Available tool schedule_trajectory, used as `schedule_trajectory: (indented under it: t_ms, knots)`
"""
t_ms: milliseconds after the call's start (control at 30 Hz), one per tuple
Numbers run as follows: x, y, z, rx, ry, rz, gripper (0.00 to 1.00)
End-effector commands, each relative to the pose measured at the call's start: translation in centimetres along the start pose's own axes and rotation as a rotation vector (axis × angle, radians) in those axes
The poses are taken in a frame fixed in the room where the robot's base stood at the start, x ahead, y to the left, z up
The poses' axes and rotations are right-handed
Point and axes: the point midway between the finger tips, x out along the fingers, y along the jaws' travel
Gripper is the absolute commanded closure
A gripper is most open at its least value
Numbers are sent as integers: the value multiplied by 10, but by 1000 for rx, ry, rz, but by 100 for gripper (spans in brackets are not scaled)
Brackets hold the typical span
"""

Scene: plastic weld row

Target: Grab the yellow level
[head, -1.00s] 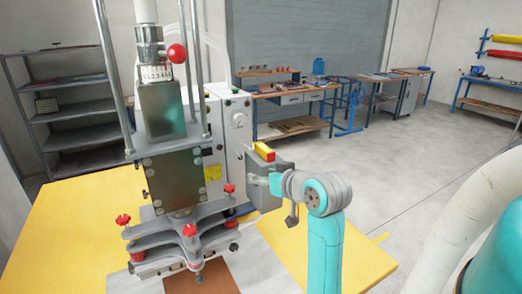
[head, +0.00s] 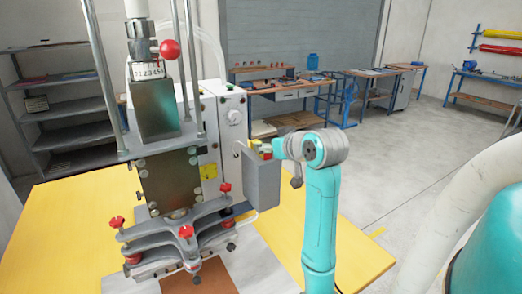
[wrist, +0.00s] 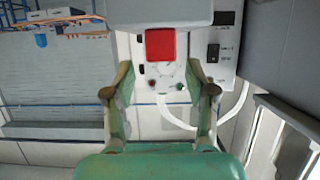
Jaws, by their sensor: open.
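The yellow level (head: 255,142) lies on top of a grey box (head: 262,180) beside the press in the head view. Its near end is red, and my gripper and wrist partly cover it. In the wrist view the level's red end (wrist: 160,45) shows as a red square, lined up with the gap between my fingers. My gripper (wrist: 162,82) is open, with one finger to each side of that line. I cannot tell whether the fingertips reach past the red end. The level's yellow length is hidden in the wrist view.
The welding press (head: 170,180) with red knobs stands close left of my gripper. A white control cabinet (head: 233,115) is behind the level. The yellow table (head: 60,230) is clear at left. Workbenches (head: 290,87) line the far wall, with open floor at right.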

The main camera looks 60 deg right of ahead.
Motion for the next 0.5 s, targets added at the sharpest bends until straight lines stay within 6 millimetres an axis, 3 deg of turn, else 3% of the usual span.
schedule_trajectory:
  t_ms: [300, 500]
  knots:
    - [41, -2, 5, 1, -2, -1, 44]
    - [49, -2, 5, 0, -1, 0, 44]
